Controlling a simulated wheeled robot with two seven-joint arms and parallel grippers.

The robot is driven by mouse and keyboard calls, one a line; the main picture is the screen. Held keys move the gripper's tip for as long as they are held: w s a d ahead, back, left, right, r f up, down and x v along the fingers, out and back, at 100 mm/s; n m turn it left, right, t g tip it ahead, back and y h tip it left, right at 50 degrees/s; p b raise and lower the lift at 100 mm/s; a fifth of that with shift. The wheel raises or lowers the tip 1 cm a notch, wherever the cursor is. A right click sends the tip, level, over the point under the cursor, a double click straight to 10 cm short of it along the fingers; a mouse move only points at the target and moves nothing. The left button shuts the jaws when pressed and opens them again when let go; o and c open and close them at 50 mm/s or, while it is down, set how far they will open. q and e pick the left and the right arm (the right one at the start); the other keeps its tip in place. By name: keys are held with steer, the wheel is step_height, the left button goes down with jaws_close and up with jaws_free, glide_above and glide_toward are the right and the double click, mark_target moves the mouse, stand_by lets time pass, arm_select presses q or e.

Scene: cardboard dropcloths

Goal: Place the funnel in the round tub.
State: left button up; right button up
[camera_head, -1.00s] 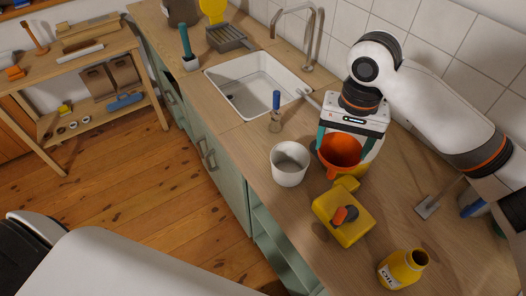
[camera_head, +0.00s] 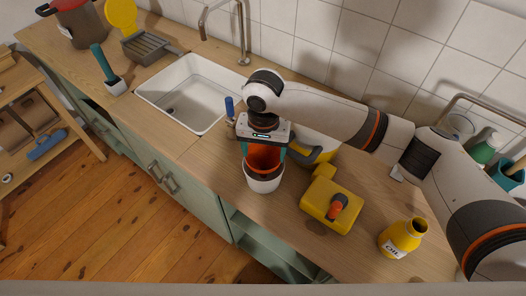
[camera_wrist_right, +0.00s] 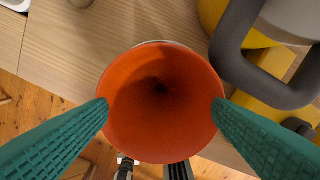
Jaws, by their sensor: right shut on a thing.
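The orange funnel (camera_head: 263,158) is held by my right gripper (camera_head: 263,151), directly over the white round tub (camera_head: 264,182) on the counter. In the head view the funnel's lower part is hidden by the tub's rim, so it seems to be at or inside the mouth. In the right wrist view the funnel (camera_wrist_right: 160,100) faces the camera wide end first, upright, with a green finger on each side of its rim. A thin pale edge of the tub shows behind it. My left gripper is in neither current view.
A yellow container with a dark handle (camera_head: 318,150) stands right behind the gripper. The sink (camera_head: 190,95) is to the left. The counter's front edge is close to the tub.

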arm_select(q)
steer(key=shift+w+a+r, duration=0.15)
steer(key=shift+a, duration=0.2)
arm_select(e)
steer(key=shift+d+f, duration=0.1)
steer(key=shift+f, duration=0.7)
arm_select(q)
steer(key=shift+r, duration=0.1)
arm_select(e)
steer(key=shift+f, duration=0.1)
steer(key=o, duration=1.2)
arm_select(q)
steer(key=shift+d, duration=0.15)
steer(key=shift+d, duration=0.1)
arm_select(e)
steer(key=shift+r, duration=0.2)
arm_select(q)
step_height(320, 180, down, 2)
steer(key=shift+f+b, duration=0.15)
steer(key=shift+b, duration=0.85)
arm_select(e)
step_height(320, 180, up, 12)
steer(key=shift+f, duration=0.1)
